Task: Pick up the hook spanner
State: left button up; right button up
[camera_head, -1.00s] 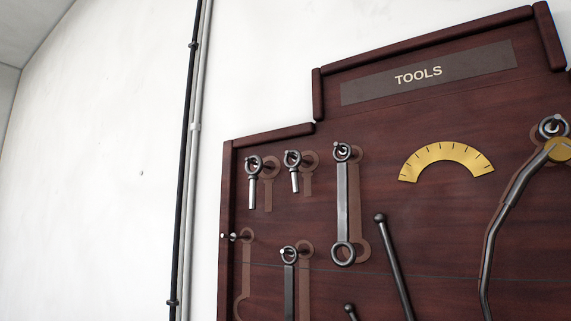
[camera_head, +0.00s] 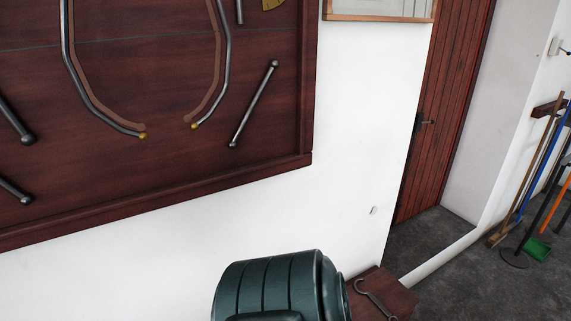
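A dark metal tool with a curved, hook-like end, which looks like the hook spanner (camera_head: 376,299), lies on a small reddish-brown wooden surface (camera_head: 398,295) at the bottom of the head view, right of centre. Its lower end is close to the bottom edge of the picture. Neither of my grippers is in view.
A green ribbed machine (camera_head: 266,287) stands just left of the tool and hides part of the wooden surface. The tool board (camera_head: 180,180) hangs on the wall at upper left. A door (camera_head: 440,110), brooms (camera_head: 540,150) and a green dustpan (camera_head: 537,249) are at right, with open grey floor (camera_head: 470,285).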

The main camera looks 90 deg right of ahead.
aim_at(370, 295)
jog(key=z, duration=3.55)
